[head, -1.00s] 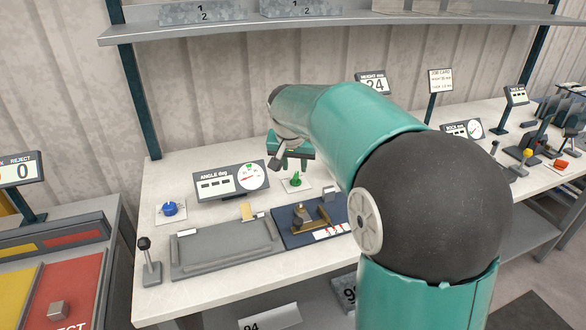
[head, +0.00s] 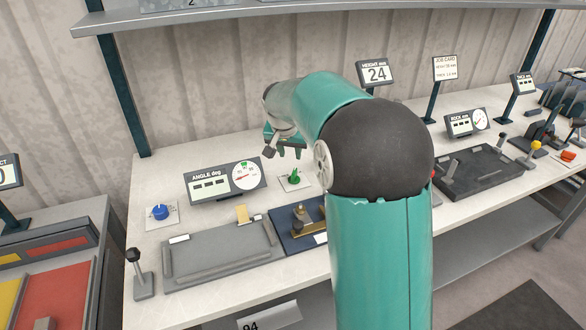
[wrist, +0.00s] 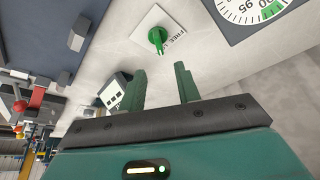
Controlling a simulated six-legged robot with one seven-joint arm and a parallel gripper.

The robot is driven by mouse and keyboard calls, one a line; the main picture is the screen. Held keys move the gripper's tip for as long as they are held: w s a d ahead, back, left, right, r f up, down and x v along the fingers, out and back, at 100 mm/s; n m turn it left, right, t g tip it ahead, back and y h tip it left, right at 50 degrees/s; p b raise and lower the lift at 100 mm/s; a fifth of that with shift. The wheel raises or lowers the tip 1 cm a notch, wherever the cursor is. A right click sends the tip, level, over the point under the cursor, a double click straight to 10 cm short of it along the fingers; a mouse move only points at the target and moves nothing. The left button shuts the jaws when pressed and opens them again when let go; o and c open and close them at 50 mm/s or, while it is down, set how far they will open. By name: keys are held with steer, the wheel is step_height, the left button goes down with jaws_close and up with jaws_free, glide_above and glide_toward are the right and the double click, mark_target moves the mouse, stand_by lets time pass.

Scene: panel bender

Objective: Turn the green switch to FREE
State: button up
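The green switch (head: 294,178) is a small knob on a white plate, on the bench right of the angle display. In the wrist view the green switch (wrist: 157,38) lies beyond my fingertips, and part of a label reading "FREE" shows beside it on the plate (wrist: 178,26). My gripper (head: 282,155) hangs above and slightly left of the switch in the head view. In the wrist view my gripper (wrist: 160,80) has its two green fingers apart with nothing between them. The gripper does not touch the switch.
The angle display (head: 225,180) stands left of the switch, with a blue knob (head: 160,212) farther left. A grey tray (head: 220,255) and a dark blue fixture (head: 290,240) lie in front. A black plate (head: 480,172) is at the right. A shelf (head: 200,22) runs overhead.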

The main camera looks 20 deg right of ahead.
mark_target(294, 171)
steer(key=x, duration=1)
steer(key=shift+d+f, duration=0.15)
steer(key=shift+f, duration=0.1)
jaws_close()
